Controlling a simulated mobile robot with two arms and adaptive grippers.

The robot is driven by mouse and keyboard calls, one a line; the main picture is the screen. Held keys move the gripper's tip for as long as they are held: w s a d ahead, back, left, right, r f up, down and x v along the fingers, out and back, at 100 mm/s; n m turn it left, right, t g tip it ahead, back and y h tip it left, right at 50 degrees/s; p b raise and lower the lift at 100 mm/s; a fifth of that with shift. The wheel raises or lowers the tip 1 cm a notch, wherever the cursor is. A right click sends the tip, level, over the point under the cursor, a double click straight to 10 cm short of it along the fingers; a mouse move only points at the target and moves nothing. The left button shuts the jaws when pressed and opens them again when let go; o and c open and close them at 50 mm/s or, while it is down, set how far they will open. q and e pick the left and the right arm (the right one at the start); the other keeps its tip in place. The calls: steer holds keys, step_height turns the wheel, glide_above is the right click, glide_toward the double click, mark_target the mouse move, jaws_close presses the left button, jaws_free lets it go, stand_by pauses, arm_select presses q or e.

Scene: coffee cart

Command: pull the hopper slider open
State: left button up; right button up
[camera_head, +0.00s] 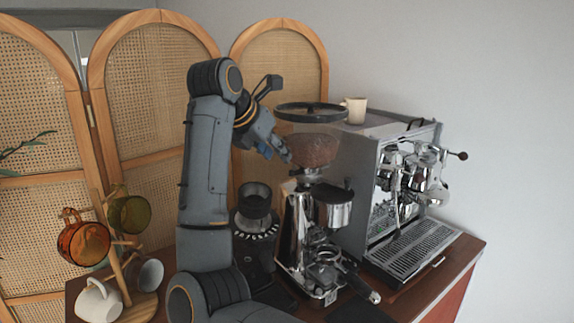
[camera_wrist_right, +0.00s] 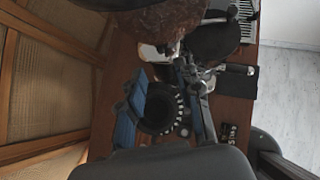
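The grinder's hopper (camera_head: 313,150) is full of dark beans and sits on the chrome grinder (camera_head: 296,222). In the right wrist view the hopper (camera_wrist_right: 160,22) is at the top. My right gripper (camera_head: 283,150) is close to the left side of the hopper. In the right wrist view its blue fingers (camera_wrist_right: 163,95) are spread apart, with nothing seen held between them. The hopper slider is not clearly made out; the hopper's neck is small and partly hidden behind the gripper. My left gripper is not in view.
An espresso machine (camera_head: 400,190) with a cup (camera_head: 355,110) on top stands right of the grinder. A dark round device (camera_head: 255,205) stands left of it. A mug tree (camera_head: 137,272) with several mugs is at the left. Woven screens (camera_head: 155,90) stand behind.

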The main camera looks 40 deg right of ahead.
mark_target(296, 171)
steer(key=p+x, duration=0.1)
steer(key=x, duration=0.6)
steer(key=shift+d+f, duration=0.25)
steer(key=shift+w, duration=0.1)
jaws_close()
